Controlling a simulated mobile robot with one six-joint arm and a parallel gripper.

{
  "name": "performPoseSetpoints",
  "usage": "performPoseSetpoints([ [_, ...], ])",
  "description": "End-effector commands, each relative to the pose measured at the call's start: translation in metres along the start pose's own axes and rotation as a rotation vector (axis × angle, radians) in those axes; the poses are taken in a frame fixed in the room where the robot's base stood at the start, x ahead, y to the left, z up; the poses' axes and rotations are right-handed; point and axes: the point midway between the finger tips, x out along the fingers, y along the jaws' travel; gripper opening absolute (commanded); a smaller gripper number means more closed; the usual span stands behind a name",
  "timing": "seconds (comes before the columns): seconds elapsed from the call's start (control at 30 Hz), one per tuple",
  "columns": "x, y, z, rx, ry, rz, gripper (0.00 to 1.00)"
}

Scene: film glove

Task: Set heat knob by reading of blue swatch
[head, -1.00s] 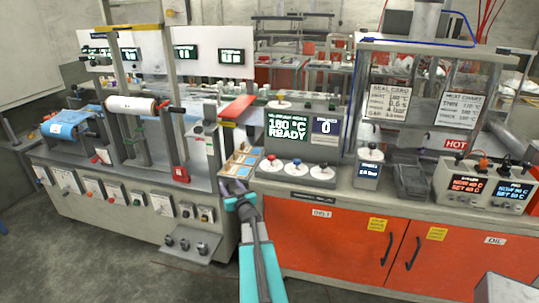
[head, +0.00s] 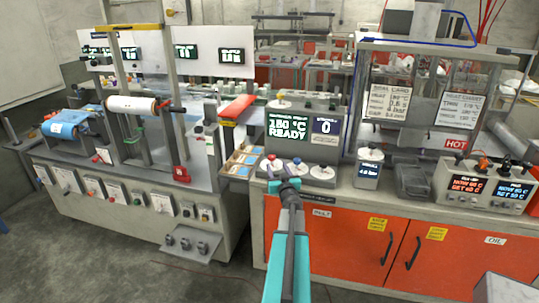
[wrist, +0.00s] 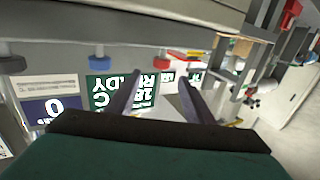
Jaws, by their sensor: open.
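My gripper (head: 284,184) is open and empty, just in front of the grey meter unit (head: 300,150) on the counter. In the wrist view its two fingers (wrist: 162,82) are apart with nothing between them. The unit's green screen (head: 288,127) reads about 180 °C and READY; the small screen (head: 325,127) reads 0. The blue button also shows in the wrist view (wrist: 97,63). A twin temperature box (head: 484,186) has knobs whose labels I cannot read. I cannot identify a blue swatch for certain.
A film machine with a blue roll (head: 66,124) is at left.

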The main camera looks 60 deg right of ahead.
Motion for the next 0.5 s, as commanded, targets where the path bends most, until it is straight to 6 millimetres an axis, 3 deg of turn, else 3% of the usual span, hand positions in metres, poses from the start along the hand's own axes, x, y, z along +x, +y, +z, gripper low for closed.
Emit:
performPoseSetpoints([
  [0.5, 0.026, 0.0, 0.0, 0.001, 0.0, -0.001, 0.48],
])
